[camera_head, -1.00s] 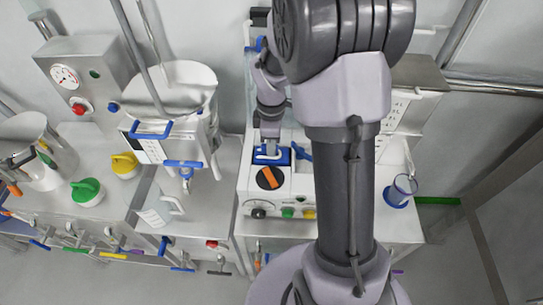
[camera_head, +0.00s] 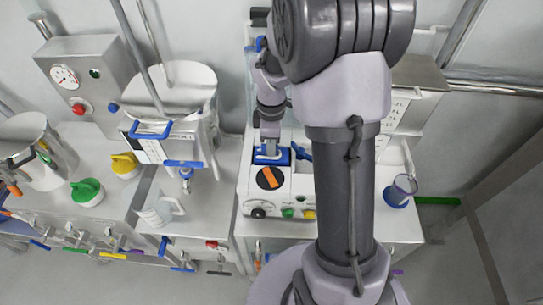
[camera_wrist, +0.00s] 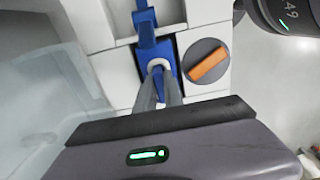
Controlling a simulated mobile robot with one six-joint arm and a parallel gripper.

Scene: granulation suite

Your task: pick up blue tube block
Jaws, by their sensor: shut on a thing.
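The blue tube block (camera_head: 272,159) sits on top of the white machine (camera_head: 246,180), just behind the black dial with the orange bar. My gripper (camera_head: 268,148) reaches down onto it from above. In the wrist view the blue block (camera_wrist: 157,52) lies in a recess between white panels, with a blue lever-like part above it. The fingers hide the lower part of the block.
The black dial with the orange bar (camera_wrist: 208,66) is close to the right of the fingers. A steel pot (camera_head: 178,88) with blue clamps stands to the left. A clear cup with a blue base (camera_head: 400,190) stands to the right.

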